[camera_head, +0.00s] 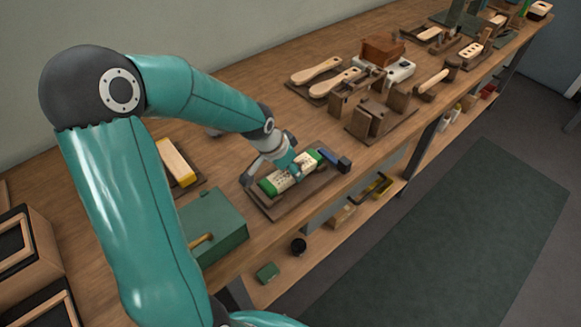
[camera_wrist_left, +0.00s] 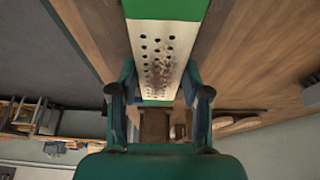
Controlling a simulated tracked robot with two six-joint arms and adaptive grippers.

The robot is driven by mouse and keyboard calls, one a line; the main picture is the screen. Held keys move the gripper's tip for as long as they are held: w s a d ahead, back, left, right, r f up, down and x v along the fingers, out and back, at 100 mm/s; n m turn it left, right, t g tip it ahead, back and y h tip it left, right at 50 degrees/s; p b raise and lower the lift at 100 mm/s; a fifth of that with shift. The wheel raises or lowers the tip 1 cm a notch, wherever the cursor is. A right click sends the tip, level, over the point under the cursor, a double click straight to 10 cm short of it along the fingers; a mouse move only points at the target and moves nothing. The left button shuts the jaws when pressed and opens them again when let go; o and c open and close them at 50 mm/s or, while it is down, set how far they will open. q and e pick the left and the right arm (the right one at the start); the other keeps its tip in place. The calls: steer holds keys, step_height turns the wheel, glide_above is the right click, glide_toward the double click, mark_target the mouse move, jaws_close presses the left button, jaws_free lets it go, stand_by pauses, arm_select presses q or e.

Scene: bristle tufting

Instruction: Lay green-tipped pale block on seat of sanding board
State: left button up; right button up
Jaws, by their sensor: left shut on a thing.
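The green-tipped pale block (camera_head: 281,183) has rows of dark holes along its pale face. My left gripper (camera_head: 290,170) is shut across its middle from above. In the left wrist view the block (camera_wrist_left: 163,45) lies between the two fingers of my gripper (camera_wrist_left: 160,95). The brown sanding board (camera_head: 262,205) lies on the bench directly under the block, and the block runs roughly along its length. Whether the block touches the seat or hangs just above it, I cannot tell. The seat is mostly hidden by the block and gripper. My right gripper is not in view.
A blue and dark clamp-like piece (camera_head: 343,164) sits at the board's far right end. A green box (camera_head: 212,225) stands to the left near the front edge. A yellow-and-white block (camera_head: 176,162) lies behind it. Wooden fixtures (camera_head: 372,118) stand farther right.

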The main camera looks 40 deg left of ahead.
arm_select(q)
steer(key=shift+f, duration=0.1)
steer(key=o, duration=1.7)
steer(key=shift+o, duration=0.2)
steer(key=shift+p+v, duration=2.7)
steer(key=shift+v, duration=1.35)
